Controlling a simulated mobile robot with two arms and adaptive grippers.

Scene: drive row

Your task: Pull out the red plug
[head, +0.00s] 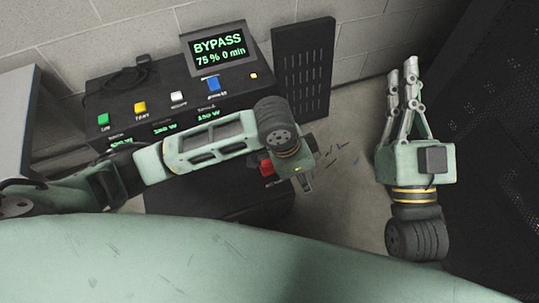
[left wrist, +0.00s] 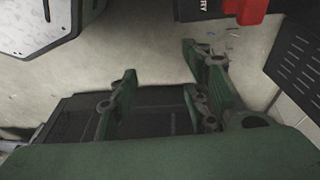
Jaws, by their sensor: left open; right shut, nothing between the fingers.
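The red plug (head: 267,168) shows in the head view on the front of the black unit (head: 105,92), partly hidden behind my left arm. In the left wrist view a red part (left wrist: 252,10), which looks like the plug, is cut off by the top edge. My left gripper (head: 307,184) points down just right of the plug, its fingers mostly hidden by the wrist. In the left wrist view the left gripper (left wrist: 160,65) is open and empty, apart from the red part. My right gripper (head: 402,72) is shut and empty, pointing up at the right.
The unit carries a screen (head: 218,46) reading "BYPASS 75 % 0 min" and green, yellow, white and blue buttons (head: 213,84). A black perforated panel (head: 303,65) stands beside it. A dark mesh cabinet (head: 495,130) fills the right side. Small scraps lie on the floor (head: 335,180).

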